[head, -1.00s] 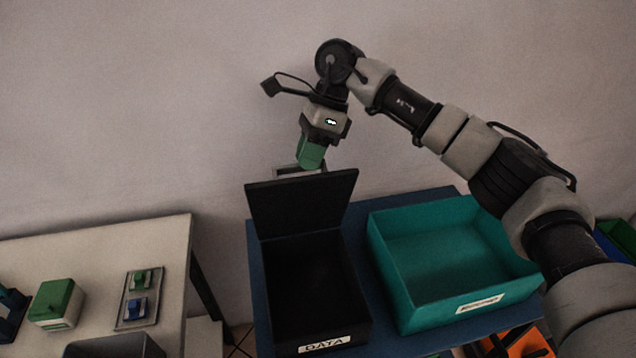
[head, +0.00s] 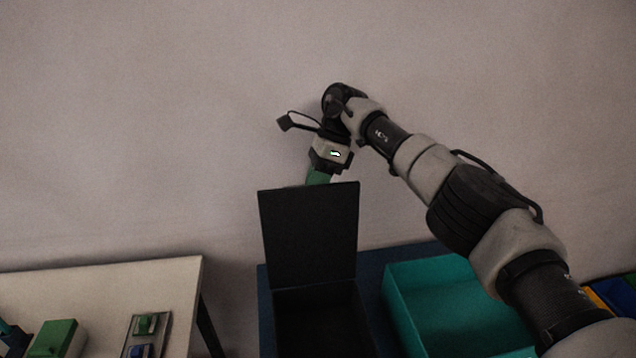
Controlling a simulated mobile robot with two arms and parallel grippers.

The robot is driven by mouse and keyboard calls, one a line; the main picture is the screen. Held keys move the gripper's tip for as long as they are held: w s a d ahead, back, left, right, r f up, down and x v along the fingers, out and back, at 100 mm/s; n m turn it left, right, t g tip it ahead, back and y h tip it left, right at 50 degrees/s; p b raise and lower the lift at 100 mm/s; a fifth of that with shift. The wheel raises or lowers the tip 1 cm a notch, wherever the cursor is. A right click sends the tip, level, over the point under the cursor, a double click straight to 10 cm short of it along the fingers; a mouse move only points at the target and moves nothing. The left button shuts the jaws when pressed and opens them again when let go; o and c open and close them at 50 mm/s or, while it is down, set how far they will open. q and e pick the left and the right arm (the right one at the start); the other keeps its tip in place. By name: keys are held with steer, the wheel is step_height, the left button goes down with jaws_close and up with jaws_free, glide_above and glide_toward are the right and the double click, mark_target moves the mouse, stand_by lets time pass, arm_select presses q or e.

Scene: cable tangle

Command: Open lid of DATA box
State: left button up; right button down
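The black DATA box (head: 318,318) stands on the blue table with its lid (head: 309,235) raised, roughly upright, at the back edge. The inside is dark, and the label on its front is out of the picture. My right gripper (head: 318,178) comes in from the right and is behind the lid's top edge. Its fingertips are hidden by the lid, so I cannot tell if they are open or whether they touch it. My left gripper is not in view.
A teal open bin (head: 440,295) stands right of the box, partly behind my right arm. At left, a pale table (head: 110,275) holds a green-topped block (head: 54,338) and a small tray with green and blue pieces (head: 146,335). A plain wall is behind.

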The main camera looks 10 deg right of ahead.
steer(key=shift+w+f, duration=0.35)
steer(key=shift+f, duration=0.5)
steer(key=c, duration=1)
jaws_free()
steer(key=shift+w, duration=0.15)
steer(key=shift+o, duration=0.2)
steer(key=shift+r, duration=0.15)
